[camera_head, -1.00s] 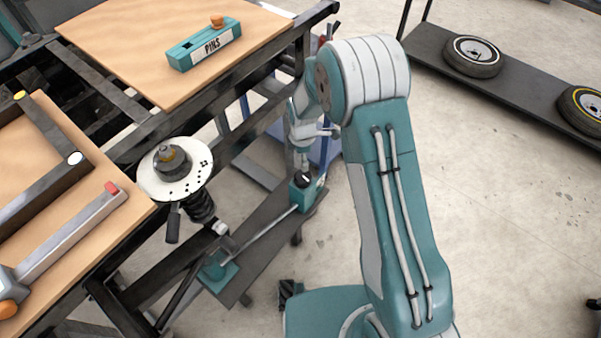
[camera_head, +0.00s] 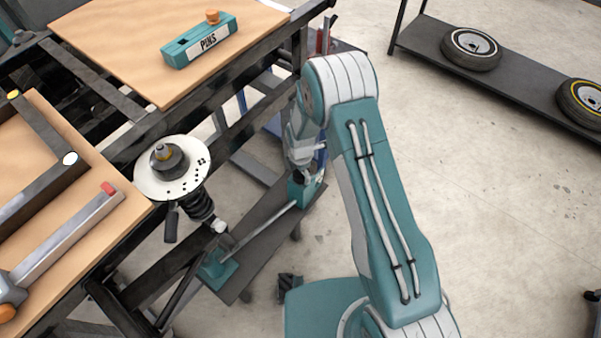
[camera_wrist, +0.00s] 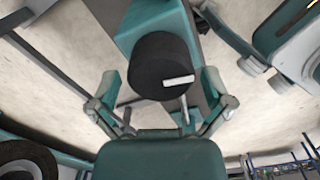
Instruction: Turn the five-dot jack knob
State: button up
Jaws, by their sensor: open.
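The jack knob (camera_wrist: 160,66) is a round black knob with a white bar mark, on a teal housing (camera_wrist: 140,20). In the head view the teal housing (camera_head: 297,192) sits at the upper right end of a dark plate, and my gripper (camera_head: 302,165) is right above it, hiding most of the knob. In the wrist view my open gripper (camera_wrist: 161,80) has one finger on each side of the knob, with visible gaps. I cannot tell how deep the fingers reach. A white disc (camera_head: 150,181) with black dot marks tops the spring strut (camera_head: 200,206). No five-dot mark shows on the knob.
A thin rod (camera_head: 262,230) runs from the housing to a teal block (camera_head: 217,270). A teal PINS box (camera_head: 190,48) stands on the wooden board (camera_head: 120,50) at the upper left. Wheels (camera_head: 471,48) lie on a dark shelf at the right.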

jog(key=shift+f, duration=0.4)
jog(key=c, duration=1)
jog(key=shift+o, duration=0.2)
jog(key=shift+m, duration=0.3)
